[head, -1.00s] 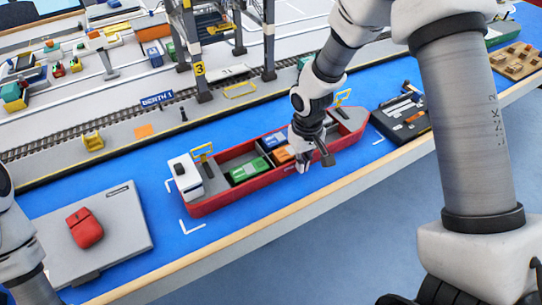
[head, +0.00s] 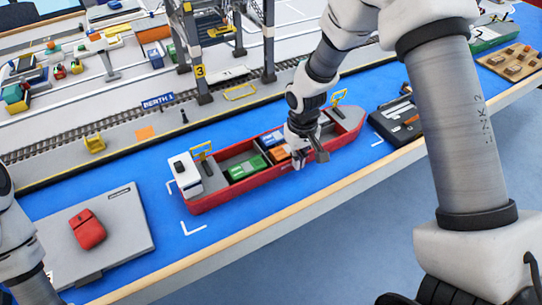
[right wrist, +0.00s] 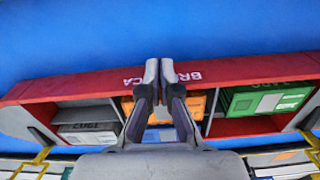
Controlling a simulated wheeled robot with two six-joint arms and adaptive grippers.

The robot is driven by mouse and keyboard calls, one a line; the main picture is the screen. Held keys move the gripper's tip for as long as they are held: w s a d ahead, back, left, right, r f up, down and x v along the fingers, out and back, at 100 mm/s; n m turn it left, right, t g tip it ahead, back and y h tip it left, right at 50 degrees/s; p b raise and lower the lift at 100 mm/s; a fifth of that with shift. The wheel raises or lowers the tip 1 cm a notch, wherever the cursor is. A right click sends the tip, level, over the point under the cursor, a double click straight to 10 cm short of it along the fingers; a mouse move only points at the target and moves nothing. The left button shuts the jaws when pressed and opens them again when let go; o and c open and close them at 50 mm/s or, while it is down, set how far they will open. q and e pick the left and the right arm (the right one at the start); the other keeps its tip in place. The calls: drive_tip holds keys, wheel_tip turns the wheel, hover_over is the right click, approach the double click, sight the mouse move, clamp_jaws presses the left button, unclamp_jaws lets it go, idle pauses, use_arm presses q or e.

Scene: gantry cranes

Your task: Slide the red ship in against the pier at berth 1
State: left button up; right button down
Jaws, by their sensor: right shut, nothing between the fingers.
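The red ship (head: 240,194) floats on the blue water strip, carrying green, orange and blue containers, with a white bridge at its left end. The grey pier (head: 60,162) runs behind it, with the BERTH 1 sign (head: 158,102) on it. A blue gap shows between ship and pier. My right gripper (head: 299,162) is shut and empty at the ship's near side. In the right wrist view its fingertips (right wrist: 160,71) lie over the red hull (right wrist: 95,83) by the white lettering and appear to touch it. My left gripper is out of view.
White corner marks (head: 190,229) are on the water. A crane (head: 200,70) stands on the pier.

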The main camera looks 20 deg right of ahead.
sight(278, 132)
drive_tip(key=shift+w+p, duration=0.65)
drive_tip(key=shift+w, duration=1.1)
drive_tip(key=shift+w+a, duration=0.1)
drive_tip(key=shift+w, duration=1.4)
drive_tip(key=shift+w+p, duration=0.35)
drive_tip(key=shift+w, duration=2.3)
drive_tip(key=shift+w+b, duration=0.35)
drive_tip(key=shift+w, duration=1.75)
drive_tip(key=shift+s+r+p, duration=0.15)
drive_tip(key=shift+r+p, duration=0.1)
drive_tip(key=shift+p, duration=0.1)
drive_tip(key=shift+s+p, duration=0.35)
wheel_tip(278, 132, up, 10)
drive_tip(key=p, duration=0.7)
drive_tip(key=shift+s+p, duration=0.15)
drive_tip(key=shift+p, duration=0.2)
drive_tip(key=shift+f, duration=0.1)
